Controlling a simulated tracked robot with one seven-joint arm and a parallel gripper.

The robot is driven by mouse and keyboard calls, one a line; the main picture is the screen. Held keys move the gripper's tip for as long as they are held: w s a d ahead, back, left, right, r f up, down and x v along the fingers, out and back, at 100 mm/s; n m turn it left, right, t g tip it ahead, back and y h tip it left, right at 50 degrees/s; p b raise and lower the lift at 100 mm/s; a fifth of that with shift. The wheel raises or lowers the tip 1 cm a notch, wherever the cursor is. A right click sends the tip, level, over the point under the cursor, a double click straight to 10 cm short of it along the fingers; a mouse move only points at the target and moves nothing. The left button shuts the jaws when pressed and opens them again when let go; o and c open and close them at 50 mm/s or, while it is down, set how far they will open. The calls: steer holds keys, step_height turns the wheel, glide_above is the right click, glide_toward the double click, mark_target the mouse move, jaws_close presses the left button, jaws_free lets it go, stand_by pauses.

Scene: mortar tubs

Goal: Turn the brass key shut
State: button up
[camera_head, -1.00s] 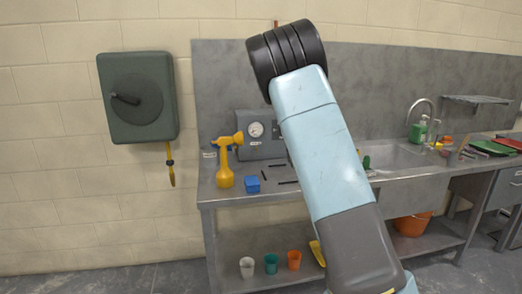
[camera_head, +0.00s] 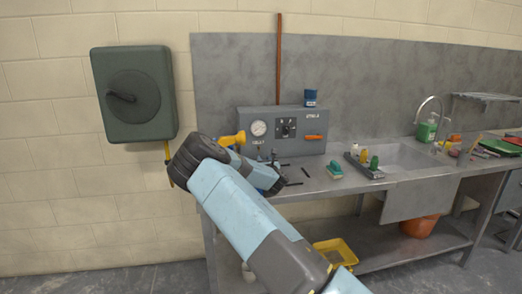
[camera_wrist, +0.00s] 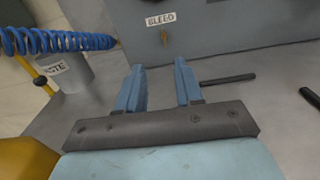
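The brass key (camera_wrist: 164,37) is a small upright piece on the front of the grey box, just under the "BLEED" label (camera_wrist: 160,19) in the wrist view. My gripper (camera_wrist: 158,72) has two blue fingers, spread apart with nothing between them. The key is ahead of the fingertips and apart from them, close to their midline. In the head view my gripper (camera_head: 270,168) is low in front of the grey box (camera_head: 292,150), at its left part. The key cannot be made out clearly there.
A blue coiled hose (camera_wrist: 60,41) and a grey cup (camera_wrist: 66,76) stand left of my fingers. A yellow object (camera_wrist: 24,158) is close at lower left. Black rods (camera_wrist: 228,79) lie on the bench at right. The box carries a gauge (camera_head: 259,128) and an orange lever (camera_head: 313,137).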

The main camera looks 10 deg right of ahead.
steer(key=shift+w+a+f, duration=0.1)
steer(key=shift+w, duration=0.1)
steer(key=w, duration=1.3)
steer(key=shift+w+d, duration=0.35)
steer(key=shift+c, duration=0.2)
jaws_close()
